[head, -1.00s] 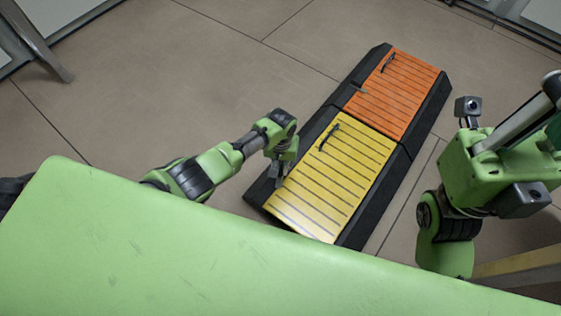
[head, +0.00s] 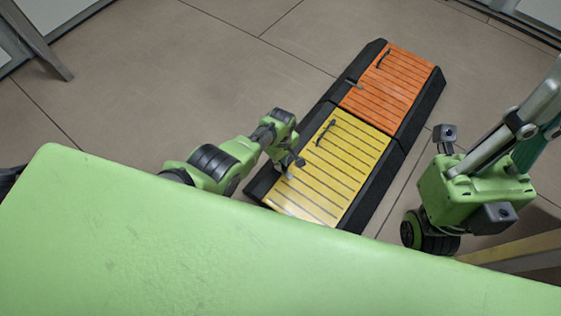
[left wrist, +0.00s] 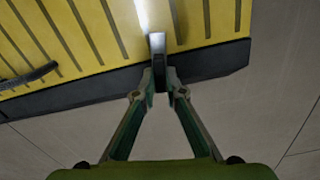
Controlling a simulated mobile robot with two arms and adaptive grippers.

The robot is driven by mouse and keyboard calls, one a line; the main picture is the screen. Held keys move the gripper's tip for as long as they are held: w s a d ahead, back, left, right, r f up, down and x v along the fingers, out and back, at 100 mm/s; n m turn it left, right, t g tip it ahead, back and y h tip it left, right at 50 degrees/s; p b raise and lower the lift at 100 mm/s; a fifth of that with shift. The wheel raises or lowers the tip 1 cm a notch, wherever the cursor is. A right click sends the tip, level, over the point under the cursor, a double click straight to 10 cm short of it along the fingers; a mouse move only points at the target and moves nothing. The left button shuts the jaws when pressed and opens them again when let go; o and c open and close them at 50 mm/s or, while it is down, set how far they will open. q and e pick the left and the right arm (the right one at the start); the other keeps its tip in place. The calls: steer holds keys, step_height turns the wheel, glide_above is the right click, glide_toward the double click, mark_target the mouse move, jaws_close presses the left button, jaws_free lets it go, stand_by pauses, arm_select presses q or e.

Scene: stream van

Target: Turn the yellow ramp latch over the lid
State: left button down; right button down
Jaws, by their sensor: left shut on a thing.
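The yellow ramp lid (head: 345,165) lies in a black frame on the floor, with a dark handle (head: 325,131) near its upper left. In the head view, my left gripper (head: 294,165) is at the left long edge of the yellow lid. In the left wrist view, my left gripper (left wrist: 162,88) is shut on the small grey latch (left wrist: 157,44). The latch stands across the black border, and its bright end overlaps the yellow lid's edge. The fingers hide part of it. My right arm shows at the right of the head view, but its fingertips do not.
An orange lid (head: 390,88) with its own dark handle lies in the same black frame (head: 418,112), beyond the yellow one. Tiled floor (head: 190,90) is clear to the left. A metal leg (head: 38,42) stands at the far left.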

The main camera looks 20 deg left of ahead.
arm_select(q)
steer(key=shift+n, duration=1)
steer(key=shift+w+a, duration=0.1)
steer(key=c, duration=2.1)
jaws_free()
steer(key=shift+r, duration=6.05)
